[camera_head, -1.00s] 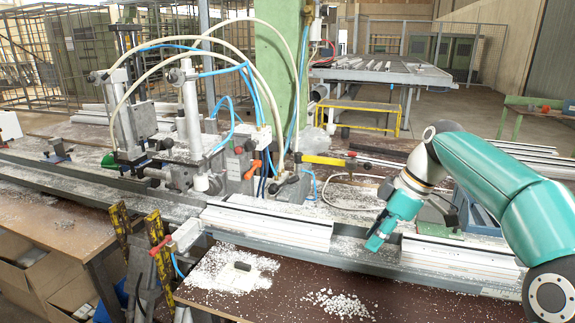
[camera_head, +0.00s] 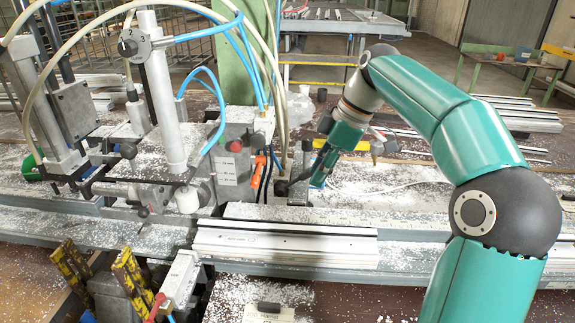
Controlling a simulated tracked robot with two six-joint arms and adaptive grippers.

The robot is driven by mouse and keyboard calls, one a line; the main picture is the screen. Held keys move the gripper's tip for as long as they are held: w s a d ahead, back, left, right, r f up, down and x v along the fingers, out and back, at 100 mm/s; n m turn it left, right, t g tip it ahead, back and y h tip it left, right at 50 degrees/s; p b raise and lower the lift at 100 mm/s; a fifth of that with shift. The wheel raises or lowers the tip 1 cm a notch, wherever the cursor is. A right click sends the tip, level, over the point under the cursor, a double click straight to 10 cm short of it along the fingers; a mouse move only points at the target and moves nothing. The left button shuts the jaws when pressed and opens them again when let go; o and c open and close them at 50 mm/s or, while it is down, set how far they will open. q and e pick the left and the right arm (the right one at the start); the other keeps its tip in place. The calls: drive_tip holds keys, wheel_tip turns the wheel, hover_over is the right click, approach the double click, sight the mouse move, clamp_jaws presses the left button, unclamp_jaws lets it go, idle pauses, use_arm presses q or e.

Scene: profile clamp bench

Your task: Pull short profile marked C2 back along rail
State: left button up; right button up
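A short white profile (camera_head: 285,247) lies lengthwise on the grey rail (camera_head: 420,264) in the middle of the picture. Small print shows on its front face, but I cannot read whether it says C2. A second light strip (camera_head: 300,213) lies just behind it. My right arm comes in from the right. My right gripper (camera_head: 320,178) points down behind the profile and rail, apart from the profile. I see its teal body from the side; its fingertips are too unclear to tell open from shut. My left gripper is not in view.
A clamp unit with an upright cylinder (camera_head: 163,95), blue hoses and a grey switch box (camera_head: 230,165) stands left of the gripper. White chips litter the bench.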

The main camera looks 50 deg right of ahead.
drive_tip(key=b, duration=0.2)
approach(305, 227)
drive_tip(key=w+a+f, duration=0.1)
drive_tip(key=w+f, duration=0.1)
drive_tip(key=w+a+f, duration=0.2)
drive_tip(key=f, duration=0.1)
drive_tip(key=w+a+f, duration=0.2)
drive_tip(key=f, duration=0.1)
drive_tip(key=shift+f, duration=0.25)
drive_tip(key=shift+c, duration=0.2)
clamp_jaws()
drive_tip(key=shift+s+d+b, duration=0.35)
drive_tip(key=shift+s+d, duration=1.05)
drive_tip(key=shift+s, duration=0.3)
drive_tip(key=shift+s+d+r+b, duration=0.1)
drive_tip(key=shift+s+d+b, duration=0.1)
drive_tip(key=shift+s+d, duration=0.5)
drive_tip(key=shift+s+d+b, duration=0.2)
drive_tip(key=shift+s+d, duration=0.25)
drive_tip(key=shift+s, duration=0.3)
